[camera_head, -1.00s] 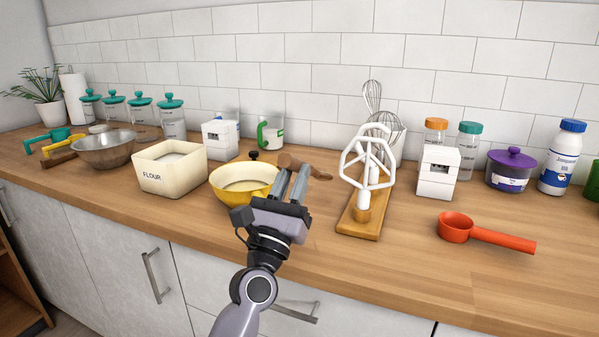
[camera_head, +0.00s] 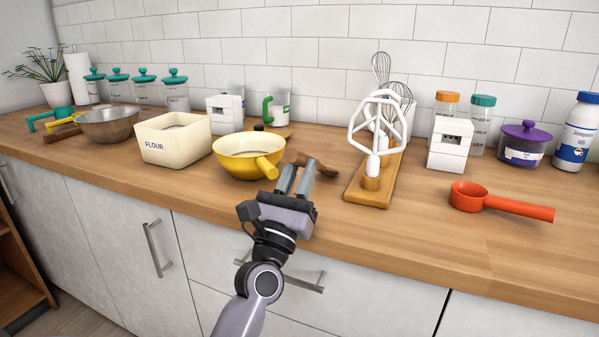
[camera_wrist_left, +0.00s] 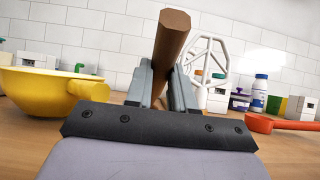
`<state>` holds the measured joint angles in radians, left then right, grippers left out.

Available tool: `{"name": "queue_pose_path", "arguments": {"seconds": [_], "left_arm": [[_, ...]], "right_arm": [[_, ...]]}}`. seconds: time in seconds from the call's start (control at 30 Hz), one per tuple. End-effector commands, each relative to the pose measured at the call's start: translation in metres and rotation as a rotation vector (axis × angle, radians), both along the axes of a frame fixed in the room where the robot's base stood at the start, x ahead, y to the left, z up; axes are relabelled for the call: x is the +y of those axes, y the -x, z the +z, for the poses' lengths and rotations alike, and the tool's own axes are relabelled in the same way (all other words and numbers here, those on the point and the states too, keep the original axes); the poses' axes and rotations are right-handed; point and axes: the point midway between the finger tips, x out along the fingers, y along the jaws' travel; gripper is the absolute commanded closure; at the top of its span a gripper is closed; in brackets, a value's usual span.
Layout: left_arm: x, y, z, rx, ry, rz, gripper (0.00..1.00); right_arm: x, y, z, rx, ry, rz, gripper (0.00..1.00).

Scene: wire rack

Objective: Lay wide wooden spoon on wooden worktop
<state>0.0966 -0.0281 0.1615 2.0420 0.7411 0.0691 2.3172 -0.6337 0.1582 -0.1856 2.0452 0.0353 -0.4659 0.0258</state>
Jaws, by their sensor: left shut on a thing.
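A brown wooden spoon (camera_head: 325,168) shows in the head view at my left gripper's fingertips, right of the yellow bowl. My left gripper (camera_head: 297,172) is shut on it, low over the wooden worktop (camera_head: 400,232). In the left wrist view, the spoon's thick brown shaft (camera_wrist_left: 173,38) rises between the two grey fingers (camera_wrist_left: 160,88), tilted and with one end toward the camera. The rest of the spoon is hidden by the gripper. I cannot tell whether it touches the worktop. My right gripper is not in view.
A yellow bowl (camera_head: 235,165) with a handle stands close left of the gripper. A wooden stand (camera_head: 366,192) with a white whisk is close right. An orange scoop (camera_head: 500,207) lies further right. Bare worktop lies along the front edge.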

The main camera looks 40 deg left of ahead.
Motion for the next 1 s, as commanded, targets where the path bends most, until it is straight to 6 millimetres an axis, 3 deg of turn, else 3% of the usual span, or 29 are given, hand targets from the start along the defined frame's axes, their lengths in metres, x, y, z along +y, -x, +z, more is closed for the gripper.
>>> {"name": "queue_pose_path", "arguments": {"seconds": [0.17, 0.2, 0.27, 0.3, 0.67, 1.0], "left_arm": [[0.000, 0.000, 0.000, 0.000, 0.000, 0.000, 1.00], [0.000, 0.000, 0.000, 0.000, 0.000, 0.000, 0.70], [0.000, 0.000, 0.001, 0.000, 0.000, 0.000, 0.51], [0.000, 0.000, 0.000, 0.000, 0.000, 0.000, 0.47], [-0.001, 0.004, -0.004, 0.002, -0.001, 0.000, 0.47], [-0.010, 0.039, -0.030, 0.002, 0.000, -0.001, 0.47]], "right_arm": [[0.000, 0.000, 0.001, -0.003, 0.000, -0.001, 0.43], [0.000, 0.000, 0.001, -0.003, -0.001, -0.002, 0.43], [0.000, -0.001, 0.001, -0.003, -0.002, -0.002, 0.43], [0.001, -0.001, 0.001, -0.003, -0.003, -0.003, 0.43], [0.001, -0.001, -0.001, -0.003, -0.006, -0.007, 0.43], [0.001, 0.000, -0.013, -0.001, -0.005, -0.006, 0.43]]}}
